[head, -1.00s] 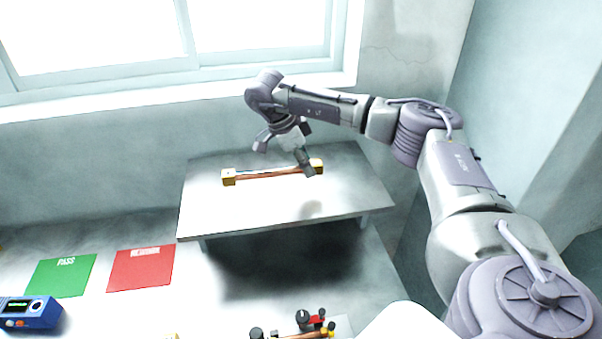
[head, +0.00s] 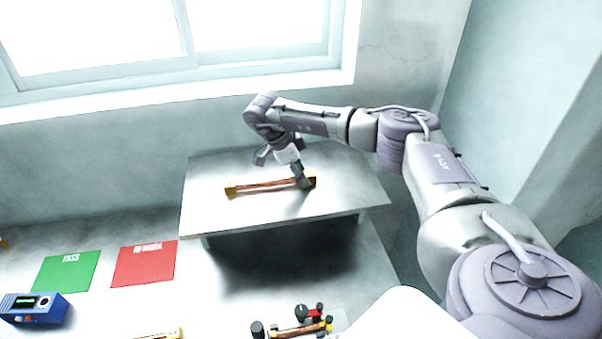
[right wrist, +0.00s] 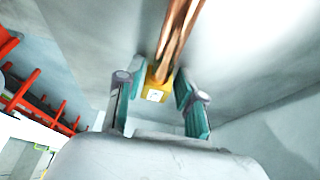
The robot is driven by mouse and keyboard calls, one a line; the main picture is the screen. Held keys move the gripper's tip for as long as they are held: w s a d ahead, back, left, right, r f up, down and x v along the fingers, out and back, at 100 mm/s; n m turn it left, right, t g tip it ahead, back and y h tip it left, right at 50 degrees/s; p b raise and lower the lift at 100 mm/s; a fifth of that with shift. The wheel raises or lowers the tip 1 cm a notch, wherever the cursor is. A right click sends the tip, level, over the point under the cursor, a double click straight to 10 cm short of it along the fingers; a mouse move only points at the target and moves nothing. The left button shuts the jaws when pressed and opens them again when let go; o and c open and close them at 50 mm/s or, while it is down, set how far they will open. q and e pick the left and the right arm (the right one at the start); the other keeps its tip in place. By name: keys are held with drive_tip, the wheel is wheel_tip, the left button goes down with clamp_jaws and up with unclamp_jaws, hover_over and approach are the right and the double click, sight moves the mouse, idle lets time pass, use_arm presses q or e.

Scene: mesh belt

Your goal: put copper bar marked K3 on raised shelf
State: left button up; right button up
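A copper bar (head: 268,186) with yellow end blocks is at the raised shelf (head: 215,220), lying lengthwise left to right, on its surface or just above it; I cannot tell which. My right gripper (head: 285,172) is over the bar's right part. A small dark mark on that block is too small to read. My left gripper is not in view.
Another copper bar (head: 295,330) sits among black knobs at the bottom, and part of a yellow-ended one (head: 175,333) shows left of it. A green PASS mat (head: 67,272), a red mat (head: 145,264) and a blue device (head: 35,309) lie left. A window wall stands behind.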

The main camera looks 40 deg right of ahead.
drive_tip(key=shift+o, duration=1)
drive_tip(key=shift+r, duration=0.15)
drive_tip(key=shift+w+a+r, duration=0.15)
drive_tip(key=shift+w+r, duration=0.05)
drive_tip(key=shift+r, duration=0.15)
drive_tip(key=b+v, duration=0.3)
drive_tip(key=v, duration=0.8)
